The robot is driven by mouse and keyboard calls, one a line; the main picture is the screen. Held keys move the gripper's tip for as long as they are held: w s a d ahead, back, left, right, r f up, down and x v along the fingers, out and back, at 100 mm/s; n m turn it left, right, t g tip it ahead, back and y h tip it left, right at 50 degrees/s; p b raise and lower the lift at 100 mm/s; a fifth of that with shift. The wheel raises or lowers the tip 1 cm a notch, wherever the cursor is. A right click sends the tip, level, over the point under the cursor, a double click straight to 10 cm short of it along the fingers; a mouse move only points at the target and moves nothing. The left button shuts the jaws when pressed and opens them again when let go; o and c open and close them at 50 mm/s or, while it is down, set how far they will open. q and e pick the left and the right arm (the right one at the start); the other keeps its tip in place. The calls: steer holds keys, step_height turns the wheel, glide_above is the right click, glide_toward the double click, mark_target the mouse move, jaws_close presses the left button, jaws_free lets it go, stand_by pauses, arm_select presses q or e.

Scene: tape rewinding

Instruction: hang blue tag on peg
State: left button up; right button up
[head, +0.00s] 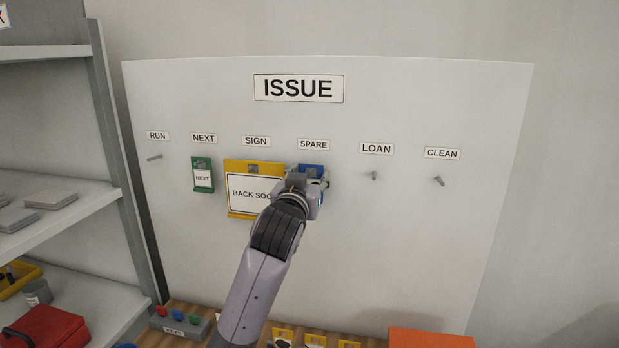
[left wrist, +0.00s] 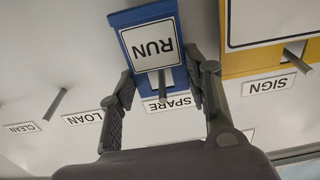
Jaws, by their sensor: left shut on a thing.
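The blue tag (head: 312,169) is at the board under the SPARE label (head: 313,144), mostly covered by my left gripper (head: 309,183) in the head view. In the left wrist view, which is upside down, the blue tag (left wrist: 126,42) carries a white RUN label (left wrist: 152,46). My left gripper (left wrist: 162,76) has its fingers on either side of the tag and is shut on it. A grey peg (left wrist: 162,80) shows between the fingers by the tag's edge; I cannot tell whether it passes through the tag. The RUN peg (head: 154,157) on the board is bare.
A green NEXT tag (head: 203,175) and a yellow BACK SOON sign (head: 240,207) hang close to the left. The LOAN peg (head: 374,175) and CLEAN peg (head: 438,181) are bare. An orange box (head: 430,339) stands below right; shelves (head: 90,195) are at left.

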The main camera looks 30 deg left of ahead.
arm_select(q)
steer(key=o, duration=0.9)
steer(key=shift+s, duration=0.1)
